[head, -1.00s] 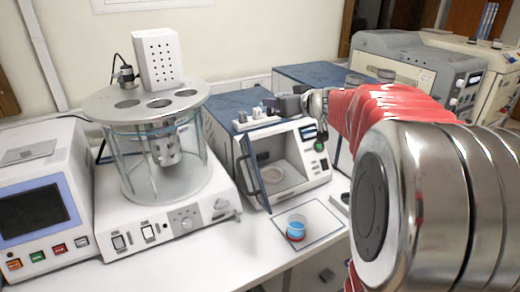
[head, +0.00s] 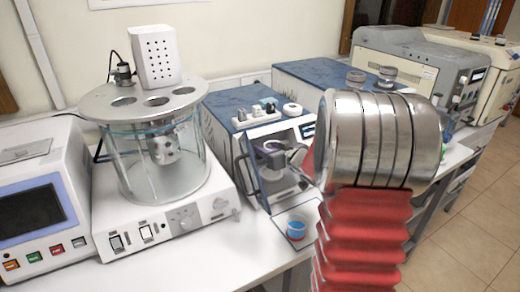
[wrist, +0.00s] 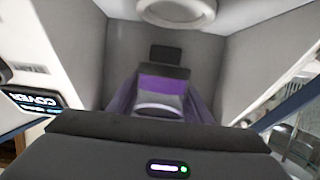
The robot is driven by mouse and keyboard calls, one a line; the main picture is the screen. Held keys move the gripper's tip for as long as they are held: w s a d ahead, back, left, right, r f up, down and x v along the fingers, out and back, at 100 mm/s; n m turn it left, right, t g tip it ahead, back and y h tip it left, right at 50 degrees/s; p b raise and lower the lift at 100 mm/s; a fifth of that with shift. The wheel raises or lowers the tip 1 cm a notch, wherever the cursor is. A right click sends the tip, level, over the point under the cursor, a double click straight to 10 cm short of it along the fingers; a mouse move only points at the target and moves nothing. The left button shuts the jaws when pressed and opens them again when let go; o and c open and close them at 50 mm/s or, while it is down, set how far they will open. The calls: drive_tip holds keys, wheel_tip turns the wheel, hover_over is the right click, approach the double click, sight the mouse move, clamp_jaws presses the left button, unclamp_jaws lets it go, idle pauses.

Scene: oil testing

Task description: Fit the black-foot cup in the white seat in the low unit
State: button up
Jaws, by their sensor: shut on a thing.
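The low unit (head: 245,150) stands mid-bench with its front door open. My gripper (head: 272,155) is inside its chamber, partly hidden by my arm. In the wrist view my gripper (wrist: 160,110) is shut on a small cup (wrist: 160,104), with purple showing between the fingers. Its foot is not clear to me. The white seat (wrist: 176,10) is a round ring at the top edge of the wrist view, ahead of the cup and apart from it. In the head view I cannot make the seat out clearly.
A blue cup with a red foot (head: 296,229) stands on the mat before the unit. The open glass door (head: 252,176) is at the chamber's left. Small parts and a white ring (head: 292,108) lie on the unit's top. A glass bath (head: 150,165) stands to the left.

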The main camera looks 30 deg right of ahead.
drive_tip(key=shift+w+a+f, duration=0.2)
drive_tip(key=shift+a+f, duration=0.1)
drive_tip(key=shift+a, duration=0.1)
